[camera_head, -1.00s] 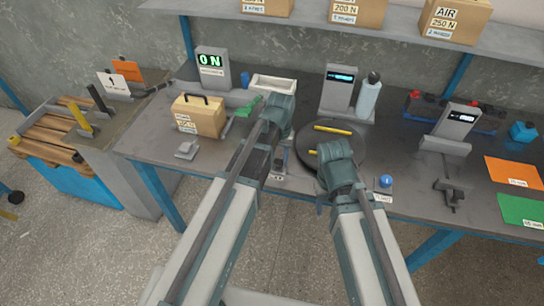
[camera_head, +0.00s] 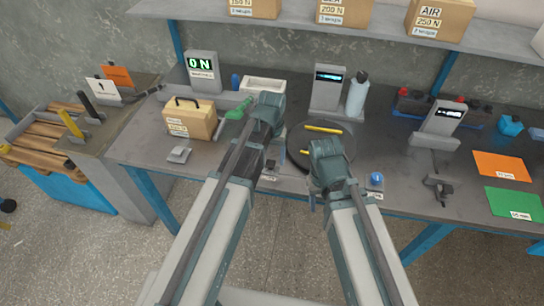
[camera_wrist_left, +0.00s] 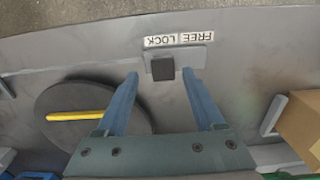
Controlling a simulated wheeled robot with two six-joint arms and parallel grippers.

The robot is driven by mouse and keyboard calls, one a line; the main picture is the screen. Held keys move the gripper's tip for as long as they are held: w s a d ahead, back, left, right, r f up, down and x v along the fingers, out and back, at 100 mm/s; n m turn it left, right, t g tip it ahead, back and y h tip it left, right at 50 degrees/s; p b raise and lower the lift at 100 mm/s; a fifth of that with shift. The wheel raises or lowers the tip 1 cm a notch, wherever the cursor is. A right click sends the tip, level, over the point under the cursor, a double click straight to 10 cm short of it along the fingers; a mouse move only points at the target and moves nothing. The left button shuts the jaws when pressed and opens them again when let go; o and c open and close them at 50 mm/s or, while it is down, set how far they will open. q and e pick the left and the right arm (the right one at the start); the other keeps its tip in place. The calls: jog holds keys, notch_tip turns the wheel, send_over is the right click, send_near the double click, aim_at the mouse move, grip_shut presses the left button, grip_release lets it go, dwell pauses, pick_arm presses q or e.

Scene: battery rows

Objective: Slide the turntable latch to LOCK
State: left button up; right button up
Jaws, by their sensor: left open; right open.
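The turntable (camera_wrist_left: 62,102) is a dark round disc with yellow bars; it also shows in the head view (camera_head: 337,153), partly behind my right arm. The latch (camera_wrist_left: 163,68) is a dark block on a grey plate with white LOCK (camera_wrist_left: 160,41) and FREE (camera_wrist_left: 197,37) labels, upside down in the wrist view. The block lines up with the LOCK label. My left gripper (camera_wrist_left: 160,75) is open, one finger on each side of the block, with visible gaps. My right gripper (camera_head: 312,198) is at the turntable's front edge; its fingertips are mostly hidden in the head view.
A blue knob (camera_head: 376,179) sits right of the turntable. A brown box (camera_head: 190,120) with a handle and a grey block (camera_head: 179,154) stand left. A display stand (camera_head: 329,88) and a bottle (camera_head: 357,95) stand behind the turntable. The bench's front edge is close.

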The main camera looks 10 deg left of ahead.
aim_at(272, 163)
pick_arm(q)
notch_tip(272, 163, up, 12)
jog(key=p, duration=1.1)
jog(key=shift+r+p, duration=0.25)
jog(key=shift+p, duration=0.1)
pick_arm(e)
notch_tip(272, 163, up, 12)
jog(key=shift+r, duration=0.2)
pick_arm(q)
jog(key=s+d+m+y, duration=0.1)
jog(key=s+d+m, duration=0.2)
jog(key=s, duration=1.1)
jog(key=shift+s+d+f, duration=0.2)
jog(key=shift+s+d, duration=0.05)
jog(key=shift+d, duration=0.75)
pick_arm(e)
jog(key=shift+f, duration=0.25)
pick_arm(q)
jog(key=shift+a, duration=0.1)
pick_arm(e)
jog(key=shift+a, duration=0.1)
